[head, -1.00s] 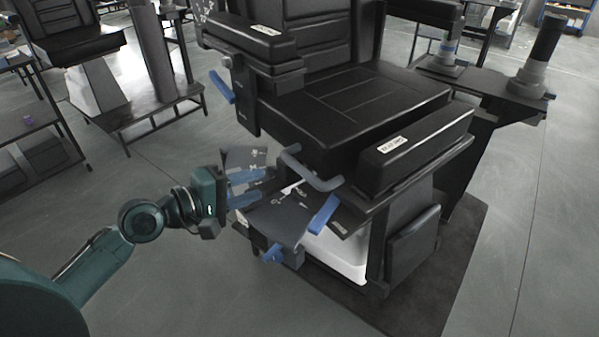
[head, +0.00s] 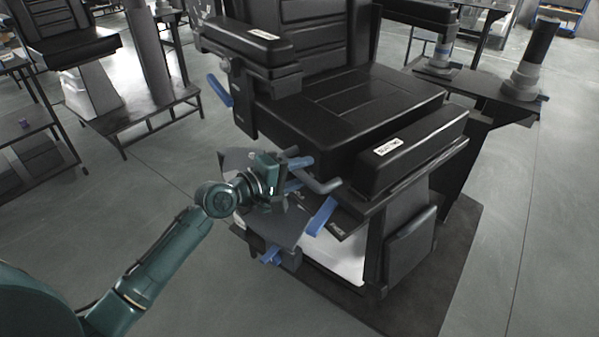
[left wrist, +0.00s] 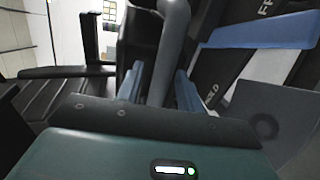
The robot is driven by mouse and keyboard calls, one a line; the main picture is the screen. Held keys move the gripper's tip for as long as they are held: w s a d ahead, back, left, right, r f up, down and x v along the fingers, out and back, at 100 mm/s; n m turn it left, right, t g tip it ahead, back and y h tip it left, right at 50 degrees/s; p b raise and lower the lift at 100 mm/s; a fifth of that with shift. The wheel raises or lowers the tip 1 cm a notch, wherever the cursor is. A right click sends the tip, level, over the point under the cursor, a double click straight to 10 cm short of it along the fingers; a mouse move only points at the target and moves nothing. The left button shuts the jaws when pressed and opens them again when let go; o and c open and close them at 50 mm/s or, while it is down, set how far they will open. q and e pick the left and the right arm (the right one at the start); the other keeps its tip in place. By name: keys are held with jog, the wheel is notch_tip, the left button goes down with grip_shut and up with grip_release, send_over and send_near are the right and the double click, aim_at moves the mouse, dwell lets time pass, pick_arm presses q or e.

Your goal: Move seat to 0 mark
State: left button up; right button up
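The black seat (head: 350,100) is mounted between two armrests in the head view. A grey bent bar handle (head: 326,186) sticks out below the seat's front edge. My left gripper (head: 299,174) is at this bar, its two blue fingers apart. In the left wrist view the grey bar (left wrist: 168,55) runs between the fingers of my left gripper (left wrist: 158,90), which do not look closed on it. Contact cannot be told. No 0 mark can be made out; a dark plate (head: 270,222) below is partly hidden by my arm. My right gripper is not in view.
Blue levers stand near the chair's left side (head: 219,90), right of my gripper (head: 322,216) and low at the front (head: 271,255). The right armrest (head: 412,150) juts forward. A side console (head: 480,90) stands behind. Floor at the front left is clear.

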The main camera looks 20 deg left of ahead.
pick_arm(q)
jog(key=shift+c, duration=0.5)
grip_shut()
